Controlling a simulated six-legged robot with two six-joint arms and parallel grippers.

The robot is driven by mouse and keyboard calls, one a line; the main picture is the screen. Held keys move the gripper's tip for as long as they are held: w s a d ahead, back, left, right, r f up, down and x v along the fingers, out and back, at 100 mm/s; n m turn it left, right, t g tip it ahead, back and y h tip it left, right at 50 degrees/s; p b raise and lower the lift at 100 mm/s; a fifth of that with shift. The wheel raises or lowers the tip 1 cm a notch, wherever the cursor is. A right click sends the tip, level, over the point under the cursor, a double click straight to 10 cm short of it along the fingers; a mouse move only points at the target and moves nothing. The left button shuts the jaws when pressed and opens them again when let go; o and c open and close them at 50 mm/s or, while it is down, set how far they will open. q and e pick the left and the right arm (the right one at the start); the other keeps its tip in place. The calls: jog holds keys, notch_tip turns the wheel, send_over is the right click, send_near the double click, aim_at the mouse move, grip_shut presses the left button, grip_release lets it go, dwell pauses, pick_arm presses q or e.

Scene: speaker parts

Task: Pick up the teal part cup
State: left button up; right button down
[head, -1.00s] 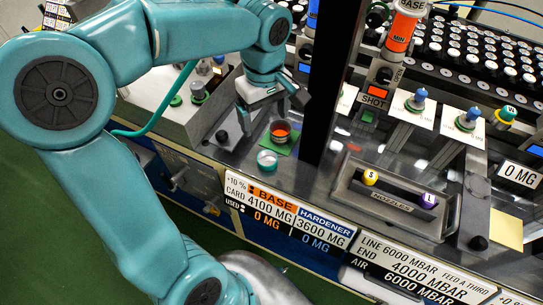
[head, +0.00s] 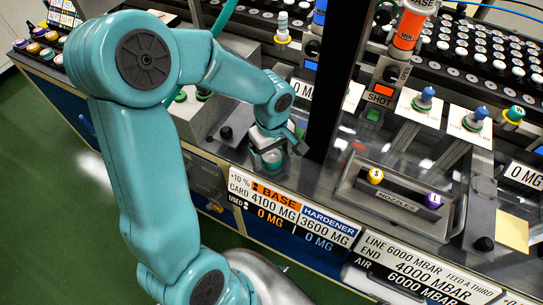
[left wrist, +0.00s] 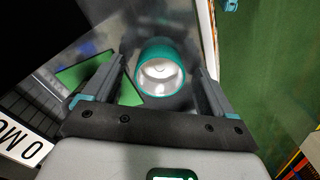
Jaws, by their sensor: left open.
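The teal part cup (left wrist: 161,72) stands on the grey bench top in the left wrist view, its open mouth and pale inside facing the camera. My left gripper (left wrist: 160,80) is open, with one finger on each side of the cup and a gap showing on both sides. In the head view the left gripper (head: 277,150) is low over the bench, and the teal cup (head: 271,160) shows partly beneath it. The right gripper is not in view.
A green square (left wrist: 125,93) lies beside the cup. A dark upright post (head: 335,80) stands just right of my gripper. A nozzle tray (head: 400,207) sits further right. The bench's front edge with labels (head: 290,205) is close by.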

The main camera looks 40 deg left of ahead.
pick_arm(q)
jog(key=shift+r, duration=0.1)
jog(key=c, duration=1.3)
